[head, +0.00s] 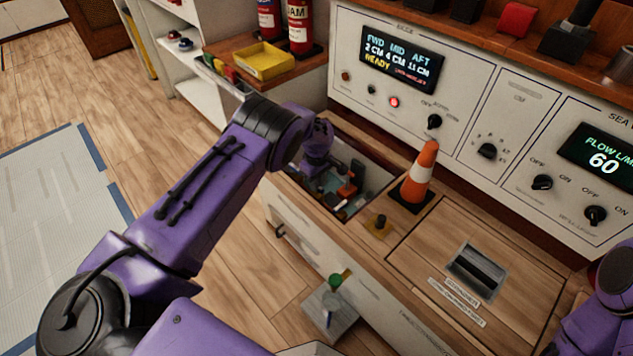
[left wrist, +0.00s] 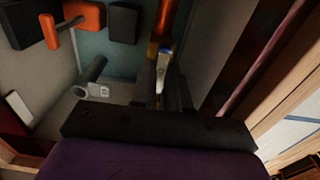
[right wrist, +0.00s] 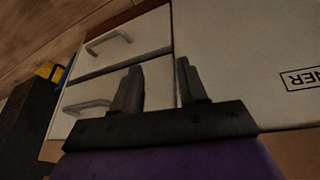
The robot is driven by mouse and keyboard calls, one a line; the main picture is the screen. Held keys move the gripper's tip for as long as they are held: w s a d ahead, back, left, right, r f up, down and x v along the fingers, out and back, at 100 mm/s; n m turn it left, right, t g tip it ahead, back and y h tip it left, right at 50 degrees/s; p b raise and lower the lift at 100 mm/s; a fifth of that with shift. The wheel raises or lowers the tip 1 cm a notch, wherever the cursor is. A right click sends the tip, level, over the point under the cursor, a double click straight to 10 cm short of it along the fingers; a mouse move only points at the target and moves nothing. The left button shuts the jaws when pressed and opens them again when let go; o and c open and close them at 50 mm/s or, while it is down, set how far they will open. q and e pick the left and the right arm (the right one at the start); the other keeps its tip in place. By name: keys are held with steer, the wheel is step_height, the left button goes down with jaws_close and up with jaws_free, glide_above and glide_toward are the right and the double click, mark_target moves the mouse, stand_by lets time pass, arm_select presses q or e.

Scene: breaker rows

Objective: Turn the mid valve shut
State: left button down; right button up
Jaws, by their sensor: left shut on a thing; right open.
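In the head view my left gripper (head: 312,165) reaches down into an open well (head: 375,172) in the counter, its fingertips largely hidden. The left wrist view shows its fingers shut on a small pale valve handle (left wrist: 162,68) with a bluish tip, beside a copper-coloured pipe (left wrist: 164,20). I cannot tell from a label whether this is the mid valve. Orange-and-black fittings (head: 350,182) lie in the well to the right of the gripper. My right gripper (right wrist: 157,88) is open and empty in front of a white cabinet front with drawers.
An orange traffic cone (head: 420,172) stands at the well's right edge.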

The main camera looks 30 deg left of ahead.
arm_select(q)
steer(key=c, duration=1.1)
jaws_free()
step_height(320, 180, up, 11)
steer(key=p, duration=0.2)
steer(key=shift+f+p, duration=0.2)
steer(key=shift+p, duration=0.15)
